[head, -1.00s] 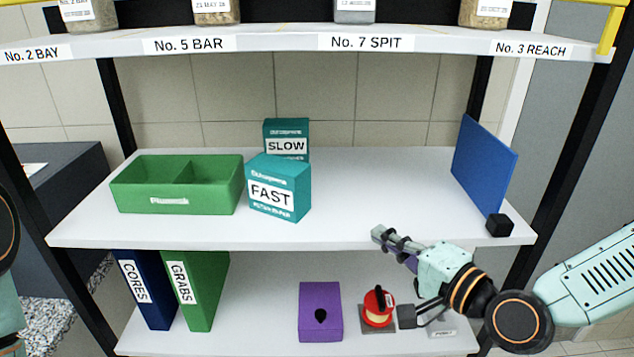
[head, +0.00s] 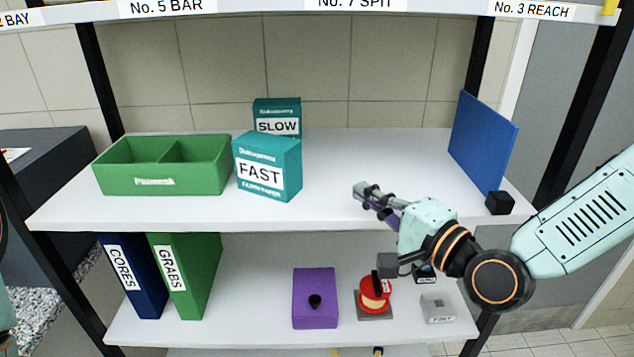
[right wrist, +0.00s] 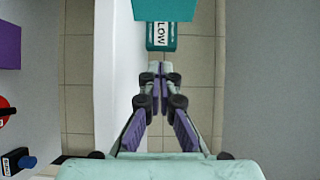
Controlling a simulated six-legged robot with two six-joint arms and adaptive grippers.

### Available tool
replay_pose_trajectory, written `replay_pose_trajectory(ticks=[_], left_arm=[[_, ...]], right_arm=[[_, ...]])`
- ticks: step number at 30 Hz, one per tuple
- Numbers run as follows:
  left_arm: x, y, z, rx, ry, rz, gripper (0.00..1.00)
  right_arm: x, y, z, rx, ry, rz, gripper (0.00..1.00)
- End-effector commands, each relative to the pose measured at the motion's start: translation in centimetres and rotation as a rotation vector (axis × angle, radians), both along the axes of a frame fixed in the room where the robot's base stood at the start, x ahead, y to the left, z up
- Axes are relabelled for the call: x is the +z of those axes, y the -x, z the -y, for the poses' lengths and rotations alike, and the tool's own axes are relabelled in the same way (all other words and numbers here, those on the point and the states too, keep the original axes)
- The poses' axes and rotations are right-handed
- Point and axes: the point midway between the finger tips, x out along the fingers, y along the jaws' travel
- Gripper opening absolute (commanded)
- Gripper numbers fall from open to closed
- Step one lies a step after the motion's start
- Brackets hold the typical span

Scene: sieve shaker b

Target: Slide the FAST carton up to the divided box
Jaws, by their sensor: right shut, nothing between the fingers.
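The teal FAST carton (head: 268,168) stands upright on the middle shelf, just right of the green divided box (head: 158,183). Its left edge looks very close to the box's right wall; I cannot tell whether they touch. My right gripper (head: 360,189) is shut and empty, right of the carton and apart from it, near the shelf's front. In the right wrist view its fingertips (right wrist: 155,68) meet, and a teal carton face (right wrist: 165,9) shows at the top edge. My left gripper is out of view.
The teal SLOW carton (head: 277,116) stands behind the FAST carton. A blue panel (head: 483,143) and a black cube (head: 499,203) are at the shelf's right end. The shelf (head: 340,150) is clear between.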

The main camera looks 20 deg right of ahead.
Motion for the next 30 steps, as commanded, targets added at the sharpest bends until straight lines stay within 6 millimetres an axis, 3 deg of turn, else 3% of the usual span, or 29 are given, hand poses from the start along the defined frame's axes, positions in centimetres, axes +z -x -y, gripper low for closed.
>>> replay_pose_trajectory(ticks=[30], left_arm=[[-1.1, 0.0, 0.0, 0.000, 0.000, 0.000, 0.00]], right_arm=[[0.2, -6.9, -2.5, 0.005, 0.005, 0.003, 0.00]])
